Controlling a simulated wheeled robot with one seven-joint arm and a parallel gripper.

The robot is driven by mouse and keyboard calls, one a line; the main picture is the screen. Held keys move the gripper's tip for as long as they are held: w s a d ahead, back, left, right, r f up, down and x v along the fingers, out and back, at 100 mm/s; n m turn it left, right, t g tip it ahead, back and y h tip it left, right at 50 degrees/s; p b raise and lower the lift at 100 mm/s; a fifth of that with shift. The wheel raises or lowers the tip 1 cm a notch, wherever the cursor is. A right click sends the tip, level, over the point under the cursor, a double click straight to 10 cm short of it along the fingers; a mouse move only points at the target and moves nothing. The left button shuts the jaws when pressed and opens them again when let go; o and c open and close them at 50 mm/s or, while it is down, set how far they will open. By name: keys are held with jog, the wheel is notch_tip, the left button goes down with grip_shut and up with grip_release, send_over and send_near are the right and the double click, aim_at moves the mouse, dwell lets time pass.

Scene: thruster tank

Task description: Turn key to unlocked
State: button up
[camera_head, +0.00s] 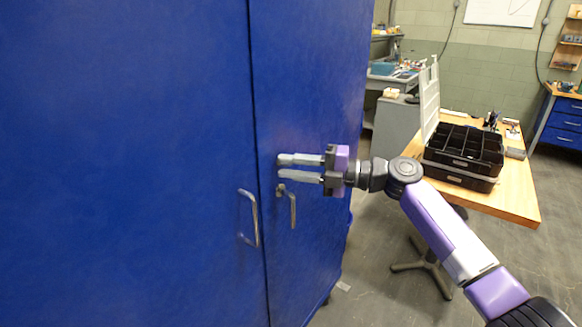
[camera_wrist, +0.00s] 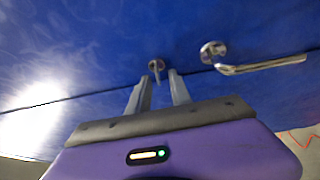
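The blue cabinet (camera_head: 130,150) fills the left of the head view with its two tall doors. In the wrist view a small round metal lock with a key (camera_wrist: 156,66) is on the blue door, just beyond my fingertips and in line with the gap between them. My gripper (camera_head: 281,167) points at the right door, just above its handle, with its two grey fingers a little apart. It also shows in the wrist view (camera_wrist: 160,77) with nothing held. I cannot tell whether the fingers touch the key. In the head view the fingers hide the key.
The right door's metal lever handle (camera_head: 292,207) is close to my fingers; it also shows in the wrist view (camera_wrist: 262,66). A second handle (camera_head: 250,218) is on the left door. A wooden table (camera_head: 517,203) with a black compartment box (camera_head: 462,170) stands right. Open floor lies between.

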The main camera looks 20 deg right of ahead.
jog(key=b+v, duration=0.1)
jog(key=v, duration=0.6)
jog(key=shift+s+d, duration=0.2)
jog(key=shift+d, duration=0.15)
